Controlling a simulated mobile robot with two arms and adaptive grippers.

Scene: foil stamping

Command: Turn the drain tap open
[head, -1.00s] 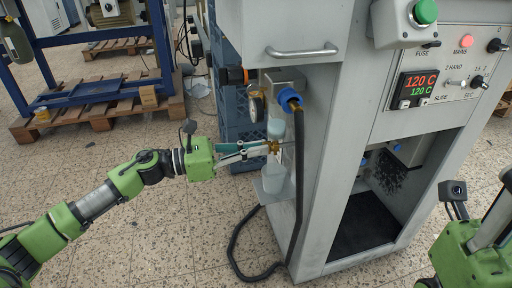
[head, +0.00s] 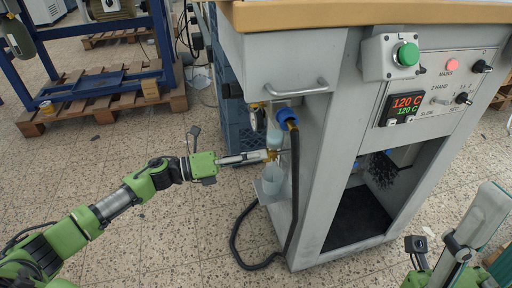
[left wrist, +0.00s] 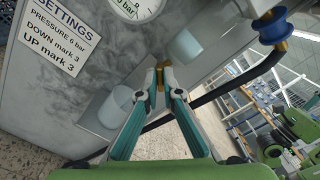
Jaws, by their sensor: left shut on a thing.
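The drain tap is a small brass fitting (head: 272,155) below the clear bowl (head: 274,136) of the air unit on the press's left side. My left gripper (head: 268,156) reaches it from the left and is shut on it. In the left wrist view the brass tap (left wrist: 163,66) sits between the two fingertips (left wrist: 160,76). The fingertips hide part of the tap, and I cannot tell how far it is turned. A translucent cup (head: 270,181) stands under the tap.
A black hose (head: 295,180) with a blue fitting (head: 287,115) hangs close to the right of the tap. A pressure gauge (left wrist: 138,6) is near the bowl. A blue crate (head: 238,125) stands behind.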

